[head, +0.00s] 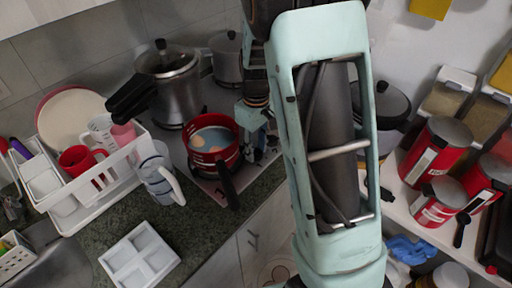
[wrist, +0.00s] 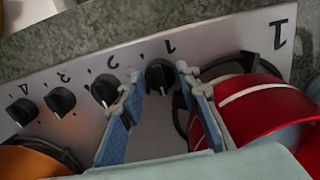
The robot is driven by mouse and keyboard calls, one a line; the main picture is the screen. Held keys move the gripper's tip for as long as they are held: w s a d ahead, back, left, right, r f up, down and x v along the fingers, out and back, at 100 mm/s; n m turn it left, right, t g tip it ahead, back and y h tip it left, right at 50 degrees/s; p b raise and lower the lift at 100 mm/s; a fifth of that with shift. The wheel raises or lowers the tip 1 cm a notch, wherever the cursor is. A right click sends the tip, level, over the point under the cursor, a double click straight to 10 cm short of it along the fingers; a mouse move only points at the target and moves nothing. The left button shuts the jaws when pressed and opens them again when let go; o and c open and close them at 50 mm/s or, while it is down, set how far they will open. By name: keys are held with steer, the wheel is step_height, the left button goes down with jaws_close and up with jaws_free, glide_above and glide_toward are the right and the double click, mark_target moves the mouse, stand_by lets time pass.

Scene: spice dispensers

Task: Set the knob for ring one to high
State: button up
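In the wrist view, a row of black knobs runs along the grey stove panel (wrist: 150,140). The knob under the mark 1 (wrist: 160,75) is the rightmost of the row. My gripper (wrist: 160,78) is open, with one blue-padded finger on each side of this knob and small gaps showing. Whether the fingertips reach down around the knob I cannot tell. The knob's pointer setting is too small to read. In the head view, my gripper (head: 258,128) is partly hidden by my arm, low over the stove beside the red pot (head: 213,141).
The red pot also shows in the wrist view (wrist: 268,108), close to my right finger. A pressure cooker (head: 170,85) stands behind; a pitcher (head: 157,178) stands left.

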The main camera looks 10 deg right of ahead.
steer(key=c, duration=0.6)
steer(key=shift+c, duration=0.2)
steer(key=shift+m, duration=3.4)
steer(key=shift+w, duration=0.1)
steer(key=o, duration=1.2)
